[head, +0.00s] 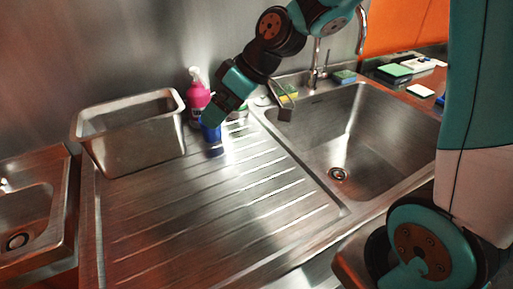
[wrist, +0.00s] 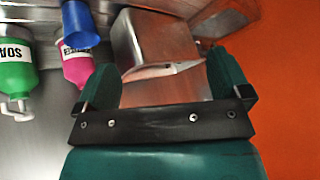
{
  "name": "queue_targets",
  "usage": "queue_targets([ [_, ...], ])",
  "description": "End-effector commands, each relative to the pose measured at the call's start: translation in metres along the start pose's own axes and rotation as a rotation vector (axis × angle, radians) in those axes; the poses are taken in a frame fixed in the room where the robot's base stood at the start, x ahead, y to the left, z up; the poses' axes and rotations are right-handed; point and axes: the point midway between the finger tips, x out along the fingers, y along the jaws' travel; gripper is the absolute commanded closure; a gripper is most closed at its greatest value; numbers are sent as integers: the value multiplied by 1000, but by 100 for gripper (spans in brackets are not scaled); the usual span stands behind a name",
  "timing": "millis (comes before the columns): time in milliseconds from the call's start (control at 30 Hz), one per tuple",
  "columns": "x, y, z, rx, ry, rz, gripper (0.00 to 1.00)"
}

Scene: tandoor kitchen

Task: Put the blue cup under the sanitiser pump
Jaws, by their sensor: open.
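The blue cup (head: 212,134) stands on the ribbed steel drainboard, close in front of the pink pump bottle (head: 198,98). The pink bottle has a white pump head, and its label is partly hidden. My gripper (head: 217,112) is open and empty, and its teal fingers hide the cup's upper part in the head view. In the wrist view the cup (wrist: 80,24) overlaps the pink bottle (wrist: 77,66) and lies outside the open fingers (wrist: 166,84). A green bottle (wrist: 15,75) labelled SOAP shows at the left of the wrist view.
A steel bin (head: 135,145) stands left of the bottles. A sink basin (head: 345,135) with a tap (head: 316,65) is on the right. Sponges (head: 343,76) lie behind it. The front of the drainboard (head: 215,215) is clear.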

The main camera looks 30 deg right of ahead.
Motion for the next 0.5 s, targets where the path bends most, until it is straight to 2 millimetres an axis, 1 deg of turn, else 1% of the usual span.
queue_targets([
  [33,-12,-40,7,11,-53,-25,5],
  [67,-19,-60,14,30,-90,-36,5],
  [100,-27,-84,26,54,-138,-48,5],
  [167,-39,-115,44,89,-204,-55,5],
  [200,-47,-132,56,110,-243,-56,5],
  [300,-61,-160,83,155,-317,-48,5],
  [333,-64,-165,89,165,-332,-45,5],
  [400,-69,-172,98,183,-357,-38,5],
  [500,-71,-176,104,193,-373,-35,5],
])
